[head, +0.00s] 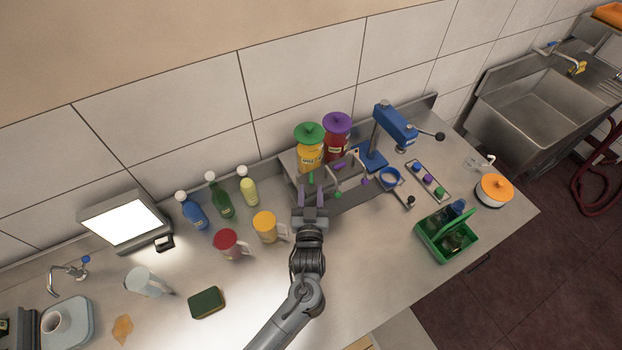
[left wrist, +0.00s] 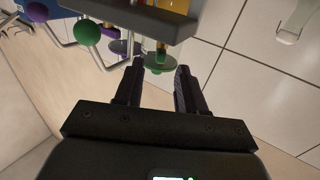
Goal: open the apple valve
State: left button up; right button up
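A dispenser with a yellow body and green lid (head: 309,146) stands on a raised stand by the wall. A red one with a purple lid (head: 337,132) is to its right. Their labels are too small to read. My left gripper (head: 311,186) is open in front of the yellow dispenser. In the left wrist view, a green valve piece (left wrist: 160,60) on a brassy stem shows beyond and between the open fingertips (left wrist: 157,66); I cannot tell if they touch it. A green ball knob (left wrist: 87,32) and a purple one (left wrist: 37,12) are at upper left. My right gripper is out of view.
A yellow mug (head: 265,226) and a red mug (head: 228,243) stand left of my gripper, with several bottles behind. A blue press (head: 393,125) stands right of the dispensers. A green caddy (head: 446,235) is near the right edge. The front counter is mostly clear.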

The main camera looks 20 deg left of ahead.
pick_arm(q)
jog(key=shift+s+d, duration=0.25)
jog(key=shift+s, duration=0.45)
jog(key=shift+o, duration=0.4)
